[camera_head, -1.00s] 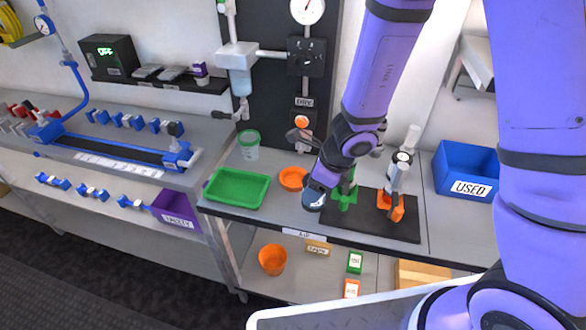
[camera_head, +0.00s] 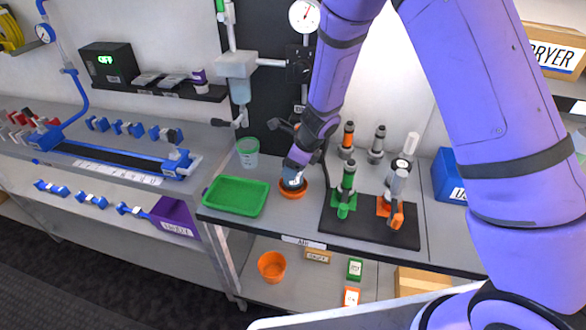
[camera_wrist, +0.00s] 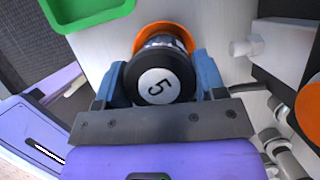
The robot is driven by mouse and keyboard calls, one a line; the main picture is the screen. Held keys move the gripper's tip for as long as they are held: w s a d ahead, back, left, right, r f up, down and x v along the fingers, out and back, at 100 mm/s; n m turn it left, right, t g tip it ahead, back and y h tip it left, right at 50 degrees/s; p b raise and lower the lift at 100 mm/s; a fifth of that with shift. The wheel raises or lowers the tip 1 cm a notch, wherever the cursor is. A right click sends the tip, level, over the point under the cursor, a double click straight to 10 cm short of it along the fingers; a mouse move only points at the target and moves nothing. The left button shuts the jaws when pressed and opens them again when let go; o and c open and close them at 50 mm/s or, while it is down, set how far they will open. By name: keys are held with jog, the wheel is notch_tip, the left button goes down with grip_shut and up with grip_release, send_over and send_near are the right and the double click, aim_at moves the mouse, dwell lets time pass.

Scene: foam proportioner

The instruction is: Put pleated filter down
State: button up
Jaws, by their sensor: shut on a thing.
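My gripper (camera_wrist: 160,72) is shut on the pleated filter (camera_wrist: 158,86), a dark cylinder whose round black end with a white "5" label faces the wrist camera. One blue finger lies on each side of it. The orange dish (camera_wrist: 152,30) shows partly behind the filter in the wrist view. In the head view my gripper (camera_head: 294,170) points down at the orange dish (camera_head: 293,194), with the filter mostly hidden in the jaws. The filter's far end is at or just over the dish; I cannot tell whether it touches.
A green tray (camera_head: 236,196) is left of the dish, with a green-rimmed cup (camera_head: 248,158) behind it. A black mat (camera_head: 370,222) with green (camera_head: 345,196) and orange (camera_head: 390,210) fixtures is to the right. A blue bin (camera_head: 449,178) stands farther right.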

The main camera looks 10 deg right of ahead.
jog(key=shift+f, duration=0.7)
jog(key=shift+f, duration=0.3)
jog(key=o, duration=1)
